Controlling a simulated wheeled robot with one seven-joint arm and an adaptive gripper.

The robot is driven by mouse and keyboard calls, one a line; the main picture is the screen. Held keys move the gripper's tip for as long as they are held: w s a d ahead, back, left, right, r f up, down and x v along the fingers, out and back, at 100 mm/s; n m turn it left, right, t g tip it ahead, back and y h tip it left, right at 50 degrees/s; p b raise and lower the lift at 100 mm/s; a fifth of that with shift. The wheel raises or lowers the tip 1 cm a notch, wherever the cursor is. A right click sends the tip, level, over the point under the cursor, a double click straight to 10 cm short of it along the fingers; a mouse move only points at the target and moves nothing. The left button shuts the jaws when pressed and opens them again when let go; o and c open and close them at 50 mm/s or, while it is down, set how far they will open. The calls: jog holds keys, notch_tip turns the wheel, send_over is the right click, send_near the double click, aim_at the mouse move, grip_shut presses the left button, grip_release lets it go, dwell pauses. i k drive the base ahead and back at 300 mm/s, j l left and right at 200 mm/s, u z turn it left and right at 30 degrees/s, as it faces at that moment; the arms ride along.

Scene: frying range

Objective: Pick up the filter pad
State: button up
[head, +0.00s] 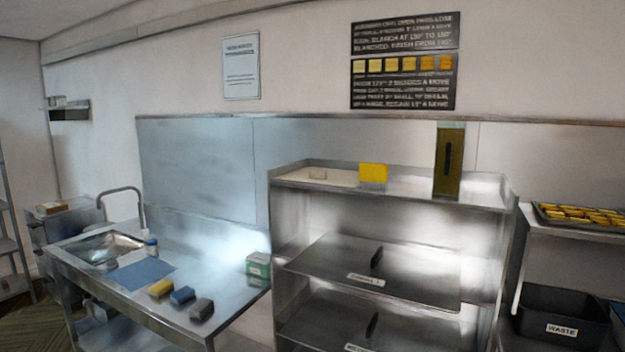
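I cannot tell for certain which thing is the filter pad. Three small blocks lie near the front edge of the steel table at left: a yellow one (161,288), a blue one (182,296) and a dark grey one (202,309). My gripper is not in view.
A yellow box (373,174) and a tall olive panel (449,160) stand on the rack top. The table (225,285) holds a sink, a blue mat (143,272), a small bottle (152,246) and a green-and-white box (258,265). A black waste bin (560,313) stands at right.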

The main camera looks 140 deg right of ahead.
aim_at(337, 177)
jog(key=z, duration=5.35)
jog(key=i+j+z, duration=0.15)
jog(key=j+z, duration=0.65)
jog(key=i+j+z, duration=0.1)
jog(key=j+z, duration=0.7)
jog(key=k, duration=0.05)
